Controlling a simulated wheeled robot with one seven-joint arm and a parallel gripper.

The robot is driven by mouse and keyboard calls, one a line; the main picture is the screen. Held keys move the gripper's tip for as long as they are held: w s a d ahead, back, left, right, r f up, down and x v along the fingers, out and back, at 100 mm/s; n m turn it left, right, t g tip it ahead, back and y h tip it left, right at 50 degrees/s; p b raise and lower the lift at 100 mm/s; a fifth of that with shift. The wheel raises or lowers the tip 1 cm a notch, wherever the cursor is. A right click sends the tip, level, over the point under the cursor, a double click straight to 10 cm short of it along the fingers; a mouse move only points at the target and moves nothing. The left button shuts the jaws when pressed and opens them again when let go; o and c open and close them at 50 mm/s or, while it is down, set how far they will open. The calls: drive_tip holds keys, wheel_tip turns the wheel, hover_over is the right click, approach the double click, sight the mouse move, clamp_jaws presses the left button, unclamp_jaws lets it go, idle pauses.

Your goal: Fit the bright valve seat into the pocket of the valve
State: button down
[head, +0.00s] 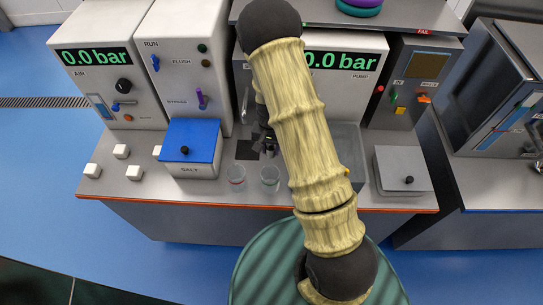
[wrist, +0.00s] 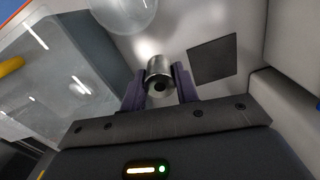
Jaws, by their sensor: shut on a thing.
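A shiny metal cylinder with a dark hole in its end, which looks like the bright valve seat (wrist: 159,70), sits between the two purple-grey fingers of my gripper (wrist: 159,88) in the wrist view. The fingers are shut on its sides. In the head view my gripper (head: 264,141) is small and dark above the bench, behind two clear cups, and my arm hides part of that area. The seat cannot be made out there. I cannot pick out the valve or its pocket in either view.
Two clear cups (head: 269,179) stand near the bench's front edge; one clear cup (wrist: 125,10) shows in the wrist view. A dark square (wrist: 212,60) lies beside the seat. A blue-lidded box (head: 192,143) and white cubes (head: 121,151) are left, a grey lidded box (head: 403,168) right.

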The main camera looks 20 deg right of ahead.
sight(271, 157)
drive_tip(key=shift+s+r, duration=0.2)
drive_tip(key=shift+r, duration=1.05)
drive_tip(key=shift+w, duration=0.1)
drive_tip(key=shift+r, duration=0.3)
wheel_tip(271, 157, up, 6)
drive_tip(key=p, duration=0.3)
drive_tip(key=shift+r+p, duration=0.25)
drive_tip(key=shift+p, duration=0.05)
wheel_tip(271, 157, down, 14)
drive_tip(key=n+b, duration=0.2)
drive_tip(key=n, duration=0.1)
drive_tip(key=n+b, duration=0.1)
drive_tip(key=n, duration=0.1)
drive_tip(key=shift+f+b, duration=0.25)
drive_tip(key=shift+b, duration=0.15)
drive_tip(key=shift+r, duration=0.1)
